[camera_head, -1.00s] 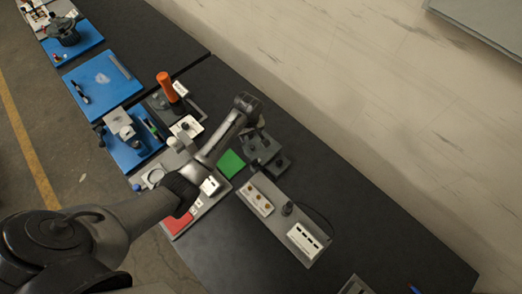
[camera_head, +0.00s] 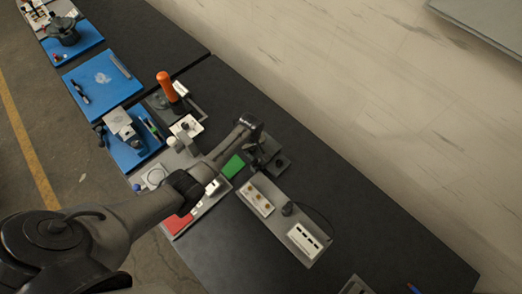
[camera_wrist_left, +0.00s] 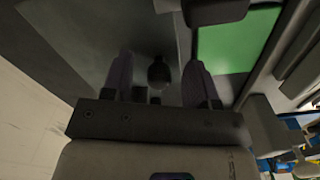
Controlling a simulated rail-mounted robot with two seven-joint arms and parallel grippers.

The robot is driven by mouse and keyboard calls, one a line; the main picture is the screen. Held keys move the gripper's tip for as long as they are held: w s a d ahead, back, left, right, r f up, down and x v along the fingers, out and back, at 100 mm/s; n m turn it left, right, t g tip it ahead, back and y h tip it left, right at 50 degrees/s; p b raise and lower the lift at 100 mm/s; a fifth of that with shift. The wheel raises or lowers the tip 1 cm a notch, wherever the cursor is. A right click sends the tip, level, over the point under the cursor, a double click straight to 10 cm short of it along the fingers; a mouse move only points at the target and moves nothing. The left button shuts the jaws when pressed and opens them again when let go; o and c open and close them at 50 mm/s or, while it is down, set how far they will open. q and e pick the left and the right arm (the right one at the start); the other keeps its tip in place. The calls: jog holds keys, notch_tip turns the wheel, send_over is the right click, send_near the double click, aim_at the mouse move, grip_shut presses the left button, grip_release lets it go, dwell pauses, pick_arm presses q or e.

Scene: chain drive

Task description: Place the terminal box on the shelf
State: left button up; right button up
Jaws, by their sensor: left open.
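My left gripper (camera_head: 259,154) is open over a dark grey fixture (camera_head: 283,163) with black knobs, beside a green square (camera_head: 232,166). In the left wrist view my two fingers (camera_wrist_left: 158,88) stand apart, with a dark round knob (camera_wrist_left: 159,72) seen between them; I cannot tell whether they touch it. The fingers hold nothing that I can see. A white box with dark slots (camera_head: 304,239) sits on a grey plate (camera_head: 272,221); I cannot tell for sure which thing is the terminal box. No shelf is clearly recognisable. My right gripper is not in view.
An orange-handled item (camera_head: 166,87) stands upright left of my wrist. Blue mats (camera_head: 100,78) with tools lie along the left. A red piece (camera_head: 177,223) lies near my forearm.

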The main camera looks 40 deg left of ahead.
pick_arm(q)
jog(key=shift+f, duration=0.35)
jog(key=shift+c, duration=0.5)
grip_shut()
dwell(0.7)
jog(key=shift+r, duration=0.1)
